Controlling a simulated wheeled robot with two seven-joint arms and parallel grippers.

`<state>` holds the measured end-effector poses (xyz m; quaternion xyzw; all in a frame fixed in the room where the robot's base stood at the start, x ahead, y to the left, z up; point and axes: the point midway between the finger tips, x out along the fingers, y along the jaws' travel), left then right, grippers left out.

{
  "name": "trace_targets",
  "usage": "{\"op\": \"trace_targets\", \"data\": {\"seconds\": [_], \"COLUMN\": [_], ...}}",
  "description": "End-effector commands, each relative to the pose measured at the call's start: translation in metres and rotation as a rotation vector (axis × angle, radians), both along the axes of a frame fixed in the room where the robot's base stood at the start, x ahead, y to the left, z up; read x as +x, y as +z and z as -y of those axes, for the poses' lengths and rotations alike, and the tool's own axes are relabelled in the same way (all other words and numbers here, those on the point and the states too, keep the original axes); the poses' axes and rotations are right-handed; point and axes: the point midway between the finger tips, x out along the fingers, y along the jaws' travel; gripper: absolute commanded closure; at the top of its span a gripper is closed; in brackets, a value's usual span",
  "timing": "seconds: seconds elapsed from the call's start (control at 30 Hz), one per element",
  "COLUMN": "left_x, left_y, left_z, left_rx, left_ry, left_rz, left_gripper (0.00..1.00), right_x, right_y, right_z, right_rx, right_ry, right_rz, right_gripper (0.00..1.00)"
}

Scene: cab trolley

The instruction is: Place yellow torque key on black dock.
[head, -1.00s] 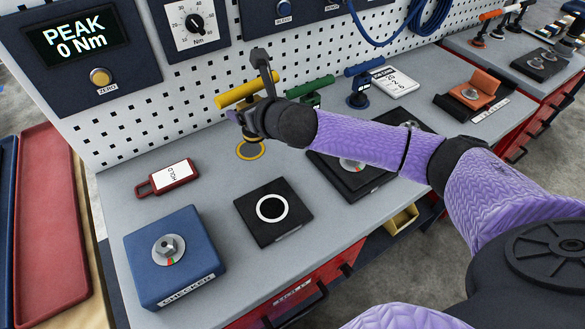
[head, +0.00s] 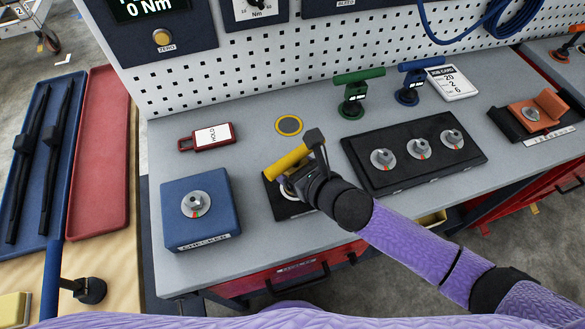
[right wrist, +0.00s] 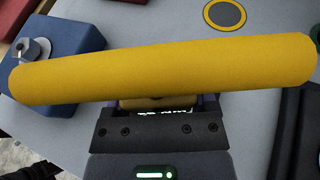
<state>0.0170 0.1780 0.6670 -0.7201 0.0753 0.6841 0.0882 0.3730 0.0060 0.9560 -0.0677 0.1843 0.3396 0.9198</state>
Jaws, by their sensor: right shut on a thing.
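The yellow torque key (head: 286,162) is in my right gripper (head: 308,178), which is shut on it just below its T-handle. The key is over the black dock (head: 280,208) in the head view and covers part of the dock's white ring. I cannot tell whether its foot touches the dock. In the right wrist view the yellow handle (right wrist: 165,68) spans almost the whole picture above the gripper, and the dock is hidden. My left gripper is not in view.
A blue checker block (head: 201,212) stands left of the dock. A black tray with several fittings (head: 365,148) lies to the right. Behind are a red HOLD tag (head: 208,137), a yellow-ringed spot (head: 289,125), and green (head: 353,95) and blue (head: 410,84) keys.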

Motion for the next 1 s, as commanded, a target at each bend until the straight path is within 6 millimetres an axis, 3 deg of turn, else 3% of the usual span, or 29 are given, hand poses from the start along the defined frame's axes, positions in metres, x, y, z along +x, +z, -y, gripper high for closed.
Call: {"op": "trace_targets", "data": {"seconds": [0.3, 0.33, 0.43, 0.73, 1.0], "left_x": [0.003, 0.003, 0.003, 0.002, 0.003], "left_y": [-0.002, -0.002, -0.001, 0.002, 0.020], "left_z": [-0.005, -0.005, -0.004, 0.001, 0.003], "left_rx": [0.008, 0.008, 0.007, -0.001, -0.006], "left_ry": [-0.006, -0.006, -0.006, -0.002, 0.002], "left_rz": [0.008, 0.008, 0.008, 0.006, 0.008], "left_gripper": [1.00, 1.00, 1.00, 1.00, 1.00], "right_x": [0.001, 0.000, 0.000, -0.001, -0.041], "right_y": [-0.003, -0.003, -0.003, 0.002, 0.025], "right_z": [0.000, 0.000, 0.000, 0.001, 0.036], "right_rx": [0.002, 0.001, 0.001, 0.000, -0.002], "right_ry": [0.000, 0.000, 0.000, -0.001, 0.000], "right_rz": [0.004, 0.002, 0.002, 0.002, 0.001], "right_gripper": [1.00, 0.23, 0.01, 0.00, 0.00]}}
